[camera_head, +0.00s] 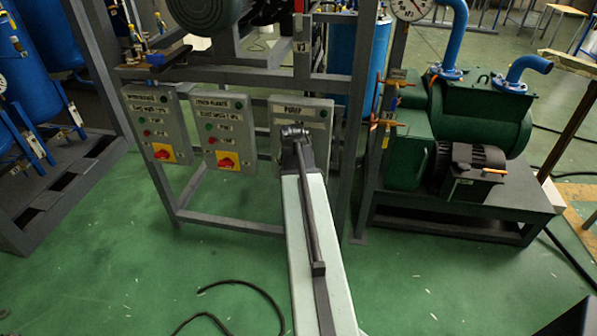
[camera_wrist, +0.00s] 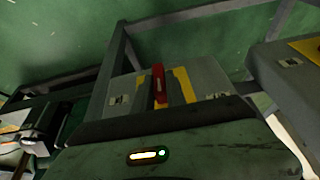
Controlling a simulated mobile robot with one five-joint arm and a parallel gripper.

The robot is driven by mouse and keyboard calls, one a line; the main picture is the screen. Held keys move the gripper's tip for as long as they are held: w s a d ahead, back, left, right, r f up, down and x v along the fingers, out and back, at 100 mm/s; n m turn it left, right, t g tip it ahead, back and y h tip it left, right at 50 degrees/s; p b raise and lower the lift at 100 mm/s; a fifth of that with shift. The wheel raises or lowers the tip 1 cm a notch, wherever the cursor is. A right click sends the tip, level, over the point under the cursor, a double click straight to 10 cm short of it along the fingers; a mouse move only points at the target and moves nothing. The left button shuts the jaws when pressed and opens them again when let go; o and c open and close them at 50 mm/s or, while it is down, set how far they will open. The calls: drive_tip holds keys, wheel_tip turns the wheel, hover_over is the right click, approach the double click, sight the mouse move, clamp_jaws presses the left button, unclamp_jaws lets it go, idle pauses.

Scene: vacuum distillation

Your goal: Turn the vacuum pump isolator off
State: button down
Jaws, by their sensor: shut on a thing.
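The pump panel (camera_head: 318,112), a grey box labelled PUMP, is the rightmost of the row of panels. My gripper (camera_head: 293,132) is at its front, at the end of my arm, and covers the panel's lower part in the head view. The wrist view shows the panel upside down, with its isolator, a red handle (camera_wrist: 158,84) on a yellow plate (camera_wrist: 184,85). The handle runs nearly along the picture's vertical. A dark body hides the panel's upper part in the wrist view.
Two similar panels with red knobs on yellow, the middle one (camera_head: 223,132) and the left one (camera_head: 154,124), hang beside it on a grey frame (camera_head: 230,226). A green pump (camera_head: 480,125) stands right. A black cable (camera_head: 235,289) lies on the open green floor.

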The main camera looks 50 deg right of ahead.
drive_tip(key=shift+w+a, duration=0.1)
drive_tip(key=shift+a, duration=0.05)
idle(0.4)
drive_tip(key=c, duration=1.4)
unclamp_jaws()
drive_tip(key=shift+o, duration=0.2)
drive_tip(key=shift+r, duration=0.1)
drive_tip(key=p+v, duration=0.7)
drive_tip(key=shift+a+r, duration=0.2)
drive_tip(key=shift+r, duration=0.1)
